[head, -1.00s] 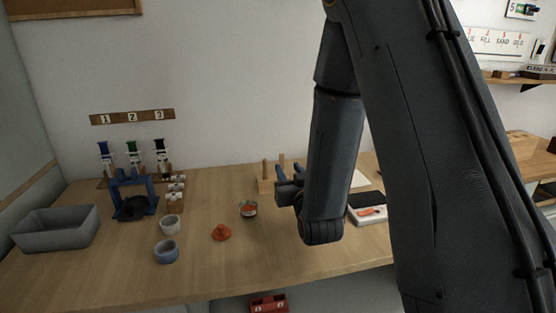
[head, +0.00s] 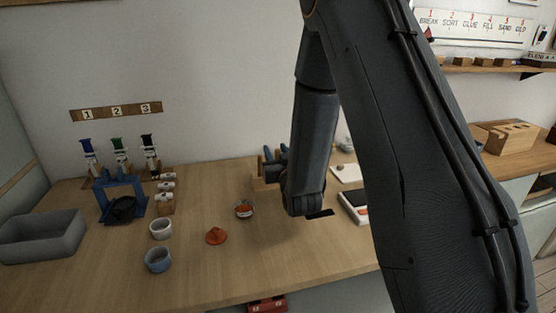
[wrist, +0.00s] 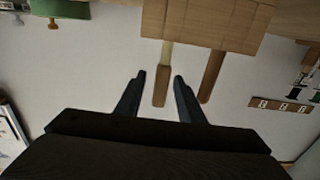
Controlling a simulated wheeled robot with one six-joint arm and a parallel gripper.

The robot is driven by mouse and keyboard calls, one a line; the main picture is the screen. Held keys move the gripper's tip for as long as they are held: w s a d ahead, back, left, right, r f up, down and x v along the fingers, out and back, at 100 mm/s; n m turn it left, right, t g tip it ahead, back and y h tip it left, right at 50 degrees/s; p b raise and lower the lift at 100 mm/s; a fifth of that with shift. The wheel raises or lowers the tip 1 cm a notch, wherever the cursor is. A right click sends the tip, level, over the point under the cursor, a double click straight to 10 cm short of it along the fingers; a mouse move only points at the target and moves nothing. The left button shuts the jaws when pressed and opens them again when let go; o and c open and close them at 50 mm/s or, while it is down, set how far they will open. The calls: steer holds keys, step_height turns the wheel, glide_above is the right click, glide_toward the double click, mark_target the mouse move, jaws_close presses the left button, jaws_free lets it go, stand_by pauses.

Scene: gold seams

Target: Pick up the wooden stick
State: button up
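In the wrist view, a wooden stick (wrist: 161,86) with a rounded end stands out of a wooden block (wrist: 212,22). A second, darker wooden stick (wrist: 211,77) stands beside it in the same block. My gripper (wrist: 160,85) is open, with its two dark fingers on either side of the first stick and visible gaps to both. In the head view my gripper (head: 271,161) is at the block at the back of the table, mostly hidden by my arm. Only the left edge of the block shows there, and the sticks are hard to make out.
A scale (head: 354,207) is right of my arm. The front middle is clear.

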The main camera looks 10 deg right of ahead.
steer(key=shift+w, duration=0.8)
steer(key=shift+c, duration=0.3)
jaws_close()
steer(key=shift+r, duration=0.2)
